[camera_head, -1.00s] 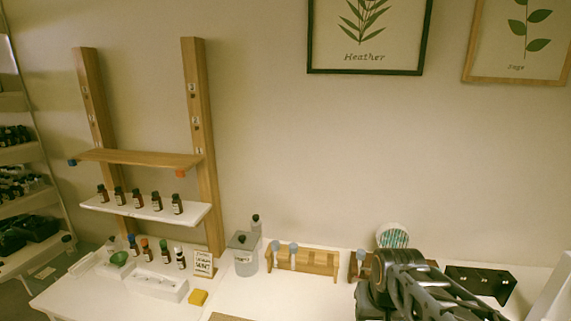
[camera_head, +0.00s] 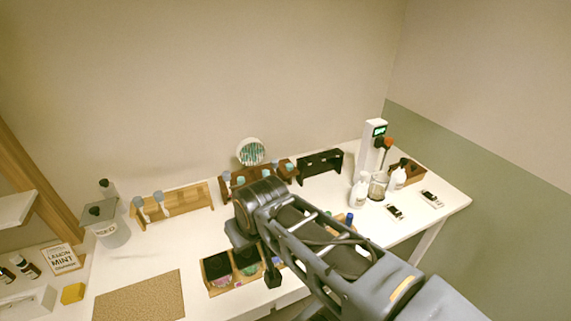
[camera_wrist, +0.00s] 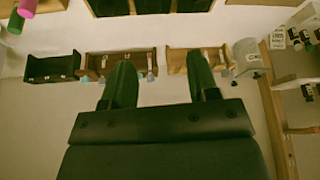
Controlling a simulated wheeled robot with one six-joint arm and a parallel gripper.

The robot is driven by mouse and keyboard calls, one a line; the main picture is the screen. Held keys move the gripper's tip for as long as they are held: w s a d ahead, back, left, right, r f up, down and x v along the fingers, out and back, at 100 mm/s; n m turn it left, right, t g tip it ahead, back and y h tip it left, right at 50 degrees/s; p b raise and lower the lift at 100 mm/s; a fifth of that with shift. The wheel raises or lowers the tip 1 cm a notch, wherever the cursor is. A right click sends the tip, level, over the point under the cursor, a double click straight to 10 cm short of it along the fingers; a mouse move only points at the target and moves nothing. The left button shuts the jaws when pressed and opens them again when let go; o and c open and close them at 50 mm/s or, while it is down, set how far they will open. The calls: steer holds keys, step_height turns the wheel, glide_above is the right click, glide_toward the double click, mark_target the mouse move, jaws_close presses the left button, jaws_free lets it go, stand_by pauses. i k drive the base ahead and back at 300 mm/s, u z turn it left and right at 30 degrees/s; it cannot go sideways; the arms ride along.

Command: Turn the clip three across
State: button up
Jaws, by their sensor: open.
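My gripper (camera_wrist: 162,68) is open and empty in the wrist view, its two dark fingers wide apart. Three racks lie beyond the fingertips there: a black rack (camera_wrist: 52,69), a dark brown rack (camera_wrist: 121,65) and a light wooden rack (camera_wrist: 185,60). In the head view the light wooden rack (camera_head: 180,203) holds two pale-headed tools, and the dark brown rack (camera_head: 285,172) holds several. The black rack (camera_head: 320,166) has small pale marks on its front. I cannot pick out for sure which part is the clip. My arm hides part of the table.
A grey jar (camera_head: 107,229) stands left of the racks. A cork mat (camera_head: 140,298) and a tray of coloured pots (camera_head: 232,283) lie in front. A round brush-like disc (camera_head: 250,152) stands behind. Bottles (camera_head: 360,190) and a white device (camera_head: 372,150) are at right.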

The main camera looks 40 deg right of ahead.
mark_target(289, 167)
steer(key=u, duration=2.1)
steer(key=k, duration=1.45)
steer(key=z, duration=1.95)
steer(key=i, duration=0.5)
steer(key=u, duration=0.05)
